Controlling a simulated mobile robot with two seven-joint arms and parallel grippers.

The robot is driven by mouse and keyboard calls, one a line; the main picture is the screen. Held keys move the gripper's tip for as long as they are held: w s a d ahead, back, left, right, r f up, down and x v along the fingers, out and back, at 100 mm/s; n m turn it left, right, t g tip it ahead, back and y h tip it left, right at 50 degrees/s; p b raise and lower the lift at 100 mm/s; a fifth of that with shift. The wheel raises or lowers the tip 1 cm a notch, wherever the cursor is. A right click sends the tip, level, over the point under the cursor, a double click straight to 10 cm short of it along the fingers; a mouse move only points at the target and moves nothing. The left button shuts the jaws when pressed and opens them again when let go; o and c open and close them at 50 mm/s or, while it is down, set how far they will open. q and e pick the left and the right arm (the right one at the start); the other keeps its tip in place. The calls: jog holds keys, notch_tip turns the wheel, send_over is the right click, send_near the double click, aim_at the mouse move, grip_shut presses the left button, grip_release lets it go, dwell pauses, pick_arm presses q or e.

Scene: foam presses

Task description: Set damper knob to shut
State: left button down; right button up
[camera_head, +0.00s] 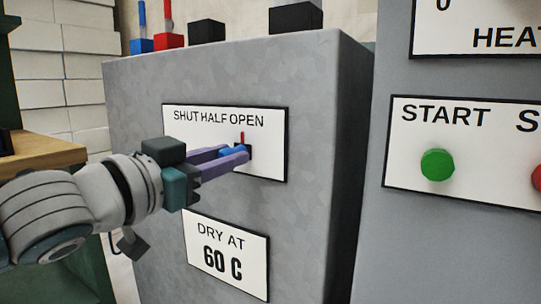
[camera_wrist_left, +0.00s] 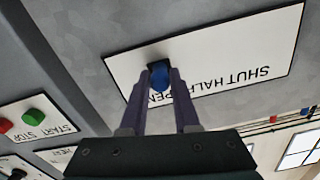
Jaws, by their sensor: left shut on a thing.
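The damper knob (camera_head: 233,151) is a small blue knob on a white plate (camera_head: 270,160) labelled SHUT HALF OPEN, on the front of a grey cabinet. A thin red mark stands above the knob and points up, below the start of the word OPEN. My left gripper (camera_head: 238,154) reaches in from the left with its purple fingers shut on the knob. In the left wrist view the blue knob (camera_wrist_left: 160,76) sits between the two fingertips (camera_wrist_left: 162,80), and the lettering appears upside down. The fingers hide part of the knob. My right gripper is not in view.
Below is a plate (camera_head: 228,252) reading DRY AT 60 C. To the right, another grey panel carries a green button (camera_head: 437,165) under START and a red button (camera_head: 537,178) at the picture edge. Blue and red levers (camera_head: 168,38) stand behind the cabinet top.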

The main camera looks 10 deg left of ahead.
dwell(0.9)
pick_arm(q)
jog(key=shift+w+a, duration=0.15)
jog(key=shift+a, duration=0.25)
send_near(190, 143)
jog(key=x, duration=0.5)
jog(key=shift+w, duration=0.2)
jog(key=shift+a, duration=0.2)
jog(key=c, duration=1.1)
grip_release()
jog(key=o, duration=0.4)
jog(key=shift+w, duration=0.1)
jog(key=shift+o, duration=0.2)
jog(key=shift+r, duration=0.1)
